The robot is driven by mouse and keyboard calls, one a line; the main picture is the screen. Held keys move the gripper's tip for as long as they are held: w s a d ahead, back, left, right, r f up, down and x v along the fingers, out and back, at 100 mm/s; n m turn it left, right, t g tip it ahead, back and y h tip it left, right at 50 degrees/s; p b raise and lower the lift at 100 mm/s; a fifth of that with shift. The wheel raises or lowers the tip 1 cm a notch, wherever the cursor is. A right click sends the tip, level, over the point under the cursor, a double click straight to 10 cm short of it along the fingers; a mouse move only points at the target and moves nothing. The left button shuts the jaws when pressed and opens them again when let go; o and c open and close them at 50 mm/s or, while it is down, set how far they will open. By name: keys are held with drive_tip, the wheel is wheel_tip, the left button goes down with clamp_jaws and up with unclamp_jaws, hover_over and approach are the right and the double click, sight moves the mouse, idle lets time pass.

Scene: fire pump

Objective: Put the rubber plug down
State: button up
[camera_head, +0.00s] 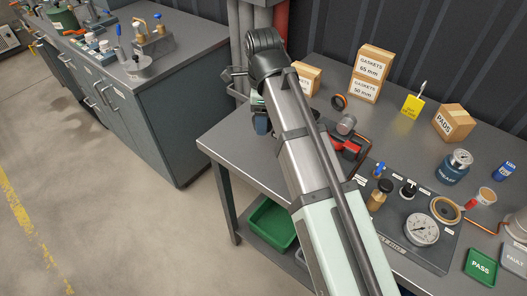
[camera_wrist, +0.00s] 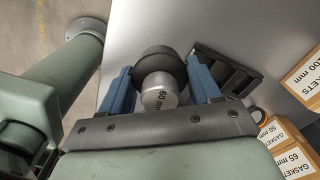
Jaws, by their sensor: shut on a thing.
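The rubber plug (camera_wrist: 163,64) is in the wrist view. It has a black rounded rubber part and a silver end marked "60 mm". My gripper (camera_wrist: 161,82) is shut on it, with one blue finger at each side. A dark slotted rack (camera_wrist: 226,70) lies on the grey bench beside the plug, to its right in the wrist view. In the head view my gripper (camera_head: 261,122) is at the bench's left part, mostly behind my arm, and I cannot make out the plug there. Whether the plug touches the bench is unclear.
Gasket boxes (camera_head: 368,75) stand at the back of the bench (camera_head: 225,143), with a PADS box (camera_head: 453,122) further right. A red tool (camera_head: 346,143) lies right of my arm. A gauge panel (camera_head: 435,256) is in front. A grey cabinet (camera_head: 185,110) stands to the left.

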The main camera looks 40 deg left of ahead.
sight(264, 152)
drive_tip(key=shift+d+n, duration=0.15)
drive_tip(key=shift+n, duration=0.85)
drive_tip(key=shift+s+f, duration=0.1)
drive_tip(key=shift+f, duration=4.9)
drive_tip(key=o, duration=1.2)
drive_tip(key=shift+f, duration=0.15)
wheel_tip(264, 152, up, 12)
drive_tip(key=shift+r, duration=0.2)
